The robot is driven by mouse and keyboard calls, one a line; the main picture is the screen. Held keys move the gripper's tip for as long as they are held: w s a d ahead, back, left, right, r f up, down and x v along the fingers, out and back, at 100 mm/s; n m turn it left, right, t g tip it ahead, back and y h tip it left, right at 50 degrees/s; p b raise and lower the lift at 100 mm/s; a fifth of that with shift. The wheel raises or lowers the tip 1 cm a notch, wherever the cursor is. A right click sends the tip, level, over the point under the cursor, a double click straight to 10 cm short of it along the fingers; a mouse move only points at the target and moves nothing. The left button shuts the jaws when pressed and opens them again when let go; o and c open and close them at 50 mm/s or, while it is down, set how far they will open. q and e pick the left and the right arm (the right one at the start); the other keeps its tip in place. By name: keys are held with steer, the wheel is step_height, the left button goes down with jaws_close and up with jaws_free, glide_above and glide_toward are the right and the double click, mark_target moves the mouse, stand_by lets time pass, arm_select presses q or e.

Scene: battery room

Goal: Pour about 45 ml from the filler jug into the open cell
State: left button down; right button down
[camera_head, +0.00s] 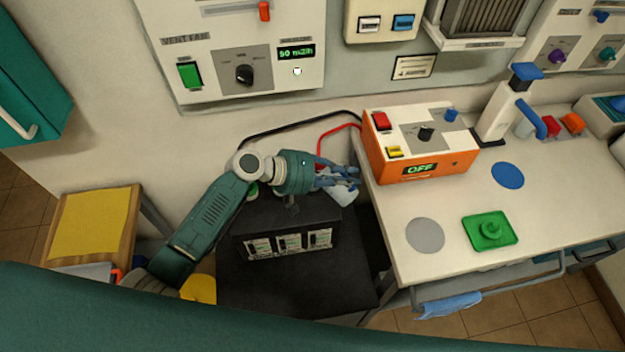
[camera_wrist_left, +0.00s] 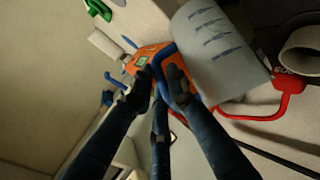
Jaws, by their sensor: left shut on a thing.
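My left gripper (camera_head: 322,178) is shut on the blue handle (camera_wrist_left: 160,85) of the filler jug. The pale jug (camera_head: 345,190) shows at the gripper's far side in the head view, over the right end of the black battery (camera_head: 258,222). In the left wrist view the jug's grey-white body (camera_wrist_left: 215,45) carries printed scale lines, and my gripper (camera_wrist_left: 160,95) closes around the handle. The open cell cannot be made out; my arm and the jug cover much of the battery top. I see no stream of liquid. The jug's exact tilt is unclear. My right gripper is in neither view.
The battery stands on a black surface (camera_head: 290,287). Right of it, a bench (camera_head: 450,205) holds an orange charger (camera_head: 412,168) reading OFF and a green tray (camera_head: 490,243). Black and red leads (camera_head: 340,127) run behind the battery. A yellow-topped stand (camera_head: 92,225) is left.

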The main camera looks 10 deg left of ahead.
arm_select(q)
steer(key=shift+w+a+r+b, duration=0.15)
steer(key=shift+a+r+b, duration=0.1)
steer(key=shift+b, duration=0.1)
steer(key=shift+w+a+r+n+h+b, duration=0.25)
steer(key=shift+a+r+n+h+b, duration=0.25)
steer(key=shift+h+b, duration=0.4)
stand_by(1.8)
steer(key=shift+w+a+r+b, duration=0.1)
steer(key=shift+a+r+b, duration=0.1)
steer(key=shift+b, duration=0.2)
stand_by(0.5)
steer(key=shift+r, duration=0.15)
